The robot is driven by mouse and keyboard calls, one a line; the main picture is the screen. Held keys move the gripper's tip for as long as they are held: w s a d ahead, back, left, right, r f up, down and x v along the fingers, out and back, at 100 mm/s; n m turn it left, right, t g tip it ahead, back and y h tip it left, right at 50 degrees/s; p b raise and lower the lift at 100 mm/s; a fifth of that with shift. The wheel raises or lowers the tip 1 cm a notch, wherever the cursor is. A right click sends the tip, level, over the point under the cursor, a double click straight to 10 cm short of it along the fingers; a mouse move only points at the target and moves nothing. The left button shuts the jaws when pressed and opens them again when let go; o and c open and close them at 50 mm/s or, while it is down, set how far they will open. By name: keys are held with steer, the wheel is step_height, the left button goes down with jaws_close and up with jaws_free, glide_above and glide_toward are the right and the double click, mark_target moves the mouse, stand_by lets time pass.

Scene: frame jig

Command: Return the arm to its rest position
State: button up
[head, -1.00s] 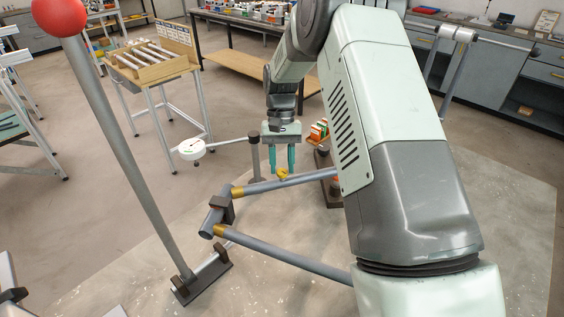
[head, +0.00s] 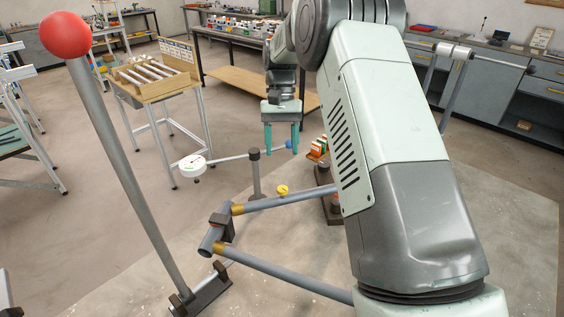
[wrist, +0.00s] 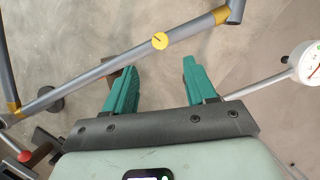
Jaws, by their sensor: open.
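My gripper (head: 281,137) hangs from my arm above the frame jig, its two green fingers apart and nothing between them. In the wrist view my gripper (wrist: 152,82) also shows open and empty. Below it, a grey tube (head: 310,194) of the frame carries a small yellow round piece (head: 282,191). The yellow piece also shows in the wrist view (wrist: 159,40), on the tube beyond the fingertips and apart from them. A second grey tube (head: 290,281) runs from the same corner toward my arm, which hides its far end.
A tall pole with a red ball (head: 66,35) rises at left. A wooden rack (head: 155,76) and workbenches stand behind. Open floor lies between.

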steer(key=shift+w+r, duration=0.25)
steer(key=shift+r, duration=0.4)
steer(key=shift+r, duration=0.1)
steer(key=s+d+r+t, duration=0.2)
steer(key=s+r, duration=0.4)
steer(key=r, duration=0.2)
steer(key=s+d+r+t, duration=0.2)
steer(key=s+r, duration=0.4)
steer(key=r, duration=0.3)
steer(key=s+d+t, duration=0.2)
steer(key=s+t, duration=0.1)
steer(key=s, duration=0.7)
steer(key=s+d+t, duration=0.3)
steer(key=s, duration=0.8)
steer(key=shift+r, duration=0.25)
